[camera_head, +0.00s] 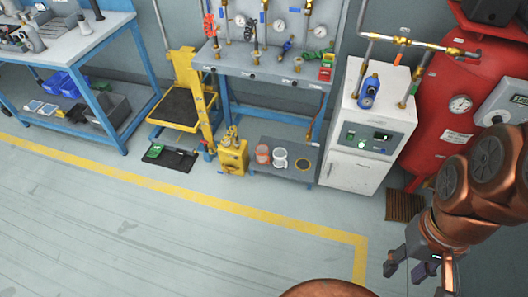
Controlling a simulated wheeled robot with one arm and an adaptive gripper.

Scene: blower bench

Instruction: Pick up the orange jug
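A small orange jug (263,154) with a pale look stands upright on the low grey shelf (262,173) under the gauge bench. It is small in the picture, so its handle and spout cannot be made out clearly. A white jug (280,159) stands just to its right. My gripper (405,270) is at the lower right, over the floor and far from the orange jug. Its fingers are apart and nothing shows between them. The copper arm behind it hides part of the right side.
A yellow pump-like unit (233,157) stands left of the shelf, and a white cabinet (372,137) right of it. A dark ring-shaped item (303,165) is at the shelf's right end. A red tank (458,75) stands behind my arm. The floor (180,225) in front is clear.

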